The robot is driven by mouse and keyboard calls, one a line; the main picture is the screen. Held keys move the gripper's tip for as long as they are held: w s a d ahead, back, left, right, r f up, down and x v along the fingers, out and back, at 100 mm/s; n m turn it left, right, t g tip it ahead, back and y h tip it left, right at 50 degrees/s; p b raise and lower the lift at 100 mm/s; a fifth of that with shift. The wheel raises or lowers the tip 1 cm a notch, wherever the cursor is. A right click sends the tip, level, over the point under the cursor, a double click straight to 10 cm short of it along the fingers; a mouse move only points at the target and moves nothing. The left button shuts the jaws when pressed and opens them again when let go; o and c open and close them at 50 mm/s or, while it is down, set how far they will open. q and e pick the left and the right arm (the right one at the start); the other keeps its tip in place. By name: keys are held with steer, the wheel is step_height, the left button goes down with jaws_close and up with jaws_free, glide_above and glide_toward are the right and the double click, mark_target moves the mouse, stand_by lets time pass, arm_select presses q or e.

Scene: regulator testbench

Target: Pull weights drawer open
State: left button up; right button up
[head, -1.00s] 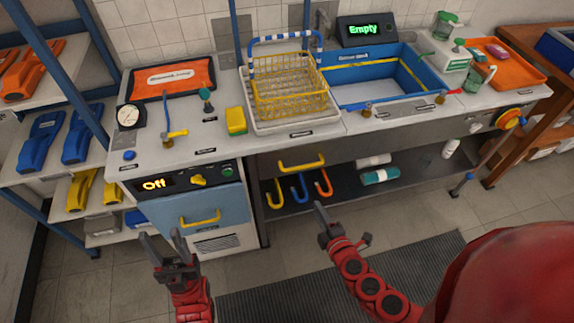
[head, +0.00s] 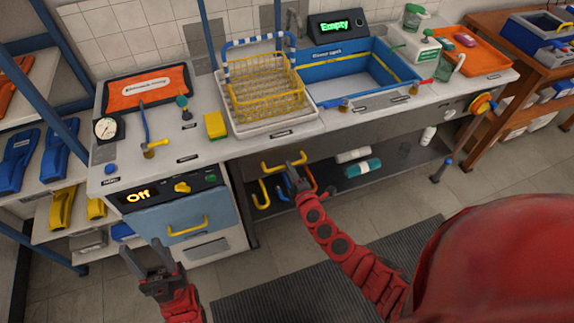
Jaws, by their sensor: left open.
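A yellow handle (head: 272,164) sits on the grey drawer front (head: 346,142) under the counter; no readable label shows that this is the weights drawer. The drawer front looks flush with the counter, so the drawer appears closed. My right gripper (head: 296,164) is at the right end of this handle and covers part of it. Whether its fingers are around the handle or touching it, and how far apart they are, I cannot tell. My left gripper (head: 147,250) is open and empty, low in front of the blue cabinet door (head: 160,216).
The blue door has its own yellow handle (head: 188,226), below an "Off" panel (head: 136,195). Colored hooks (head: 260,194) and bottles (head: 362,168) are on the lower shelf. A yellow basket (head: 262,90) and blue sink (head: 350,72) are on the counter.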

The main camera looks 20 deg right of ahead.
steer(key=shift+b+x, duration=0.4)
steer(key=shift+x, duration=1.3)
jaws_close()
